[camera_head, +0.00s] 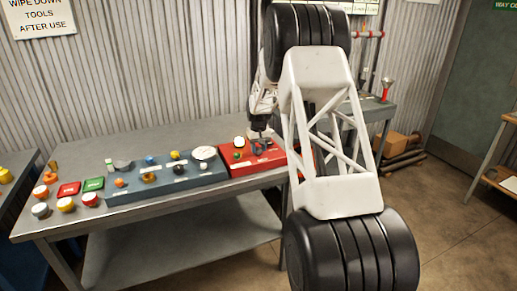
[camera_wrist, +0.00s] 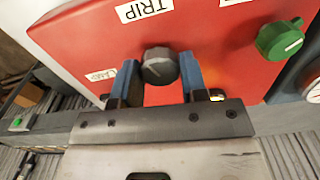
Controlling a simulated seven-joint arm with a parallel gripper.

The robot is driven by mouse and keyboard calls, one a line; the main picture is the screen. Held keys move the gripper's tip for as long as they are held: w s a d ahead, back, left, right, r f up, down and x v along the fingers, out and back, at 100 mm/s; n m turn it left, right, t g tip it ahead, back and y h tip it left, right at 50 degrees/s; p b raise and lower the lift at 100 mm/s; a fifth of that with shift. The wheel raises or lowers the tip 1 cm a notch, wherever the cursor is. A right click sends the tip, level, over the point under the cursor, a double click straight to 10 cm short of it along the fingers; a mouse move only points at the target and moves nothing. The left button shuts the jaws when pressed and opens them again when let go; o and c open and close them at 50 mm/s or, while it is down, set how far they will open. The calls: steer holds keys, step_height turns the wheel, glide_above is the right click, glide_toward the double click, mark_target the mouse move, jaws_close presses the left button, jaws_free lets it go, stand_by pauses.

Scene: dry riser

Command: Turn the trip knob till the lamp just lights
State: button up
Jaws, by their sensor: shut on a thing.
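The trip knob (camera_wrist: 158,65) is dark grey with a pale pointer mark and sits on the red panel (camera_wrist: 75,38) beside the TRIP label (camera_wrist: 143,9). My gripper (camera_wrist: 158,76) has its two blue-grey fingers on either side of the knob and is shut on it. In the head view my gripper (camera_head: 259,141) reaches down to the right part of the red panel (camera_head: 226,168) and hides the knob. A small yellow-white spot (camera_wrist: 217,95) shows beside the right finger; I cannot tell whether it is the lamp or whether it is lit.
A green knob (camera_wrist: 282,40) stands right of the trip knob, with a round gauge cut off at the edge. A blue-grey panel (camera_head: 130,192) with several knobs adjoins the red one on the bench (camera_head: 50,222). Loose caps and buttons lie at the bench's left end.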

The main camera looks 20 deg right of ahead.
mark_target(258, 148)
steer(key=o, duration=0.9)
steer(key=shift+o, duration=0.2)
steer(key=shift+r, duration=3.9)
